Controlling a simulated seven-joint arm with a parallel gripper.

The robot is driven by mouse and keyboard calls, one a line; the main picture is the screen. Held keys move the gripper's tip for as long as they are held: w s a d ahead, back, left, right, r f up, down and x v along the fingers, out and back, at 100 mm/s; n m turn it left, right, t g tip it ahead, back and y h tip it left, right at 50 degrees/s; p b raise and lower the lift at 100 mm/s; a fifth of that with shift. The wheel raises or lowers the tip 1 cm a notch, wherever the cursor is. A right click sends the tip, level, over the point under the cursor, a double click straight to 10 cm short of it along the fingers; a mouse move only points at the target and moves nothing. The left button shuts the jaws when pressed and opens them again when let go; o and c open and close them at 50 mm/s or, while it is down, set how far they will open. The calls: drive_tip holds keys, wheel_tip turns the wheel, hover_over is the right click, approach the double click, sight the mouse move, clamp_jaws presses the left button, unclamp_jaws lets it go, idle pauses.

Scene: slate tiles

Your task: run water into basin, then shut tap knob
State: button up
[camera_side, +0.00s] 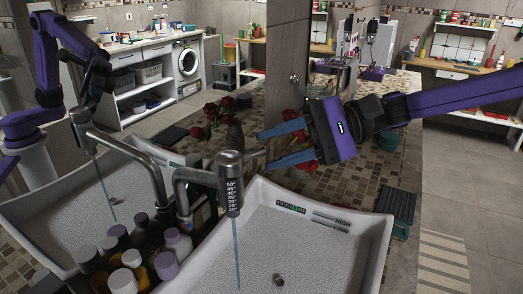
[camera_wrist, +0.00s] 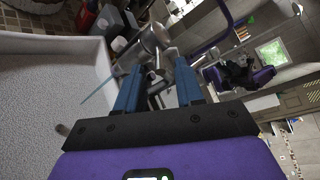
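A grey metal tap (camera_side: 230,180) with a numbered scale on its head stands over the white basin (camera_side: 375,235). A thin stream of water (camera_side: 237,255) falls from the spout into the basin. The stream also shows in the wrist view (camera_wrist: 93,93). The tap knob (camera_wrist: 155,78) is a small metal lever at the tap head, partly hidden between my fingers. The basin's inner wall carries level marks, including "HIGH". The water level is unclear.
Several bottles (camera_side: 128,262) crowd the left of the basin, below the tap. Red roses (camera_side: 210,112) lie on the mosaic counter behind.

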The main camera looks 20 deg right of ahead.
drive_tip(key=shift+x, duration=1.45)
clamp_jaws()
drive_tip(key=shift+w, duration=0.1)
drive_tip(key=shift+w+a+n+g+h, duration=0.25)
drive_tip(key=shift+w+n+g, duration=0.1)
drive_tip(key=shift+n+g, duration=0.8)
drive_tip(key=shift+w+a+n+g+h, duration=0.15)
drive_tip(key=shift+w+n+g+h, duration=0.2)
drive_tip(key=shift+n+g, duration=0.8)
drive_tip(key=shift+w+a+n+g+h, duration=0.2)
drive_tip(key=shift+w+n+g, duration=0.3)
drive_tip(key=shift+g, duration=1.1)
